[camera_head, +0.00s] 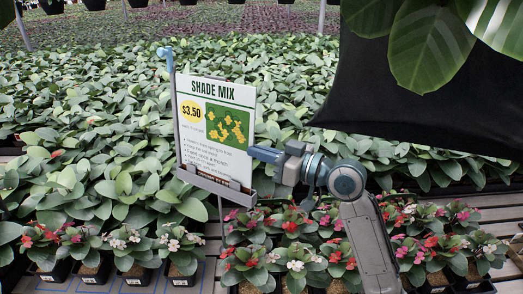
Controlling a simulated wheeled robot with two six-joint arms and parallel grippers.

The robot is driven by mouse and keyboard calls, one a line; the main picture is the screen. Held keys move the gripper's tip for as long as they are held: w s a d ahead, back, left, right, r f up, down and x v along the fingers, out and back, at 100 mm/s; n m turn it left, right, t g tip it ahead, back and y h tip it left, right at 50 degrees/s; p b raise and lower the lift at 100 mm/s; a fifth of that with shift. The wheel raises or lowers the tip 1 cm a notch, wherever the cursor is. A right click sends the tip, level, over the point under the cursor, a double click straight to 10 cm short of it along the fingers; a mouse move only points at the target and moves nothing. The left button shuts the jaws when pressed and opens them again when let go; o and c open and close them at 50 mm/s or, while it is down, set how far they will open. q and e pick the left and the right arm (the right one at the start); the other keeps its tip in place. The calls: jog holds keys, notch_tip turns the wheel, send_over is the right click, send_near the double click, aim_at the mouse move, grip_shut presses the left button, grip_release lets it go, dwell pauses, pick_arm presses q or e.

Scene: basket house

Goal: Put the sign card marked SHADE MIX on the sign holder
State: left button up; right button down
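The white SHADE MIX sign card (217,88) stands upright, slightly tilted, in the middle of the head view, with a yellow $3.50 spot and a flower picture. Its lower edge is at the grey ledge of the sign holder (216,186), and its left edge is beside the holder's upright. The ledge hides the card's bottom. My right gripper (263,155) is at the card's right edge, with a finger overlapping that edge. I cannot tell whether it is shut on the card. My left gripper is not in view.
Several trays of small potted red, pink and white flowers (290,228) stand on slatted benches in front. Dense leafy plants (90,130) fill the area behind. A black sheet (390,100) and large hanging leaves (425,45) occupy the upper right.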

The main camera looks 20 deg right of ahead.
jog(key=shift+f, duration=0.15)
jog(key=c, duration=1.6)
grip_release()
jog(key=shift+o, duration=0.2)
jog(key=shift+s+d, duration=0.1)
jog(key=b+v, duration=0.4)
jog(key=v, duration=0.6)
jog(key=shift+s+d, duration=0.15)
jog(key=shift+s, duration=0.05)
